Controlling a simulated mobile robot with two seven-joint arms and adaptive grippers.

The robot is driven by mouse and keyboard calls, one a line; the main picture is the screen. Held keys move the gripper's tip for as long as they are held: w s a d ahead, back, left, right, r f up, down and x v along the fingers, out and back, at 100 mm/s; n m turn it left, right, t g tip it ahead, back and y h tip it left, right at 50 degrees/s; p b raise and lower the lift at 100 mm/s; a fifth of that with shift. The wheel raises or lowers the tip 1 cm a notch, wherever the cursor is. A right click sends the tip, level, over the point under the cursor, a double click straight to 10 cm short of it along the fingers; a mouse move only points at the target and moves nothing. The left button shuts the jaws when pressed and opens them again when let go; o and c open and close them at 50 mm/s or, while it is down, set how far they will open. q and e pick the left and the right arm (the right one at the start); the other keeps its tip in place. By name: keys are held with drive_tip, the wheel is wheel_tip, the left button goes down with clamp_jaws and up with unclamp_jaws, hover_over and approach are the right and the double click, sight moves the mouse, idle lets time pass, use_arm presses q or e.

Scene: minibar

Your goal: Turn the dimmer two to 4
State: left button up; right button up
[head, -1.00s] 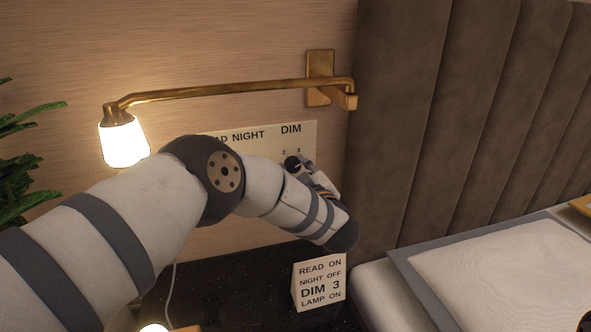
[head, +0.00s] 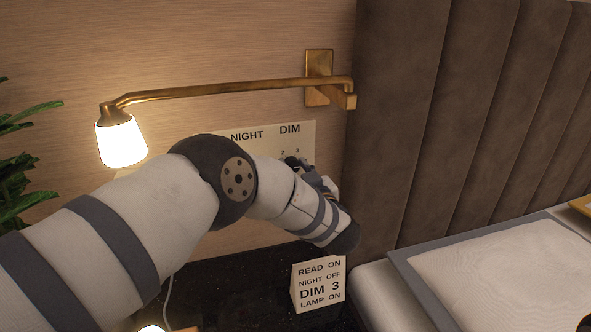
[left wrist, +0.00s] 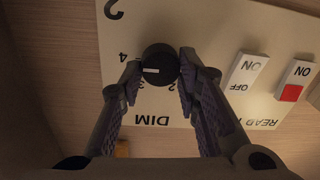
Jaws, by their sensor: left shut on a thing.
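The dimmer is a round black knob (left wrist: 160,58) on a cream wall panel (left wrist: 215,25), seen upside down in the left wrist view. Its white mark is on the left half of the knob, pointing left toward the side where the 4 is printed. My left gripper (left wrist: 160,70) is shut on the knob, with one finger on each side. In the head view my left gripper (head: 307,168) is at the panel (head: 308,132) below DIM and hides most of the knob. My right gripper is not in view.
Two white switches, READ (left wrist: 298,78) and NIGHT (left wrist: 247,72), sit beside the knob. A lit brass lamp (head: 121,140) hangs above my arm. A padded headboard (head: 400,120) and bed (head: 500,265) are on the right. The dark tabletop (head: 230,285) is below.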

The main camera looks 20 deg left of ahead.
use_arm(q)
drive_tip(key=o, duration=1.1)
drive_tip(key=shift+a, duration=0.1)
drive_tip(key=shift+o, duration=0.2)
drive_tip(key=v, duration=1.2)
